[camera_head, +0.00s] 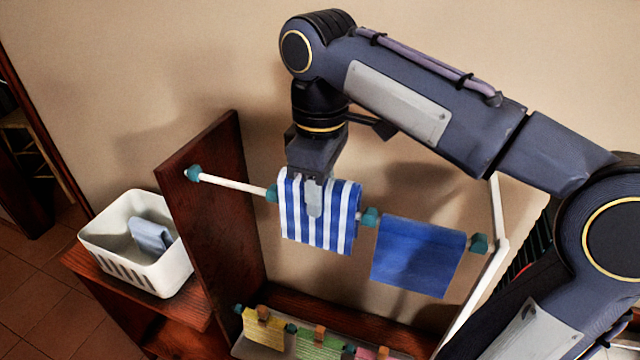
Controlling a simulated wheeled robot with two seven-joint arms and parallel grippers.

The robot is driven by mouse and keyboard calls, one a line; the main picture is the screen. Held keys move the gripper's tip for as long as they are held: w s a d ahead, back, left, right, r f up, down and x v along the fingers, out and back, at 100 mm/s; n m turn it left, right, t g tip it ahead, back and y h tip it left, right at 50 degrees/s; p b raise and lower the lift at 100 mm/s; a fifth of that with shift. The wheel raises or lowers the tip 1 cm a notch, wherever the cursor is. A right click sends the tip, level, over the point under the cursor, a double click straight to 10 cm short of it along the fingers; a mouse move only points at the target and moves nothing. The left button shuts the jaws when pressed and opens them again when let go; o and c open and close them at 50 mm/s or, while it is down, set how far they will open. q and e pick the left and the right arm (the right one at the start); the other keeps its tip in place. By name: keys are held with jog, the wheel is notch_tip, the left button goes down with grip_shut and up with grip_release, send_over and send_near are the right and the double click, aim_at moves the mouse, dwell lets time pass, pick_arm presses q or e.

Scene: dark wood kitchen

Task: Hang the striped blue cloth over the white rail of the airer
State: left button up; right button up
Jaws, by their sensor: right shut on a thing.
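The blue and white striped cloth (335,232) hangs at the white rail (232,184) of the airer, between two teal clips or stops. My right gripper (314,205) comes down from above and is shut on the striped cloth near its upper left part. The cloth's front side hangs down below the rail; its back side is hidden. A plain blue cloth (418,256) hangs on the same rail to the right. My left gripper is not in view.
A white basket (160,278) with a light blue cloth (152,236) stands on a wooden shelf at left. A dark wooden upright (222,215) holds the rail's left end. Below, yellow (264,330), green (318,346) and pink cloths hang low. A wall stands behind.

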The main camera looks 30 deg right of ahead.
jog(key=shift+f+b, duration=1.2)
jog(key=shift+f, duration=0.75)
jog(key=o, duration=1.1)
notch_tip(320, 180, up, 8)
jog(key=shift+f+p, duration=0.1)
jog(key=shift+p, duration=0.5)
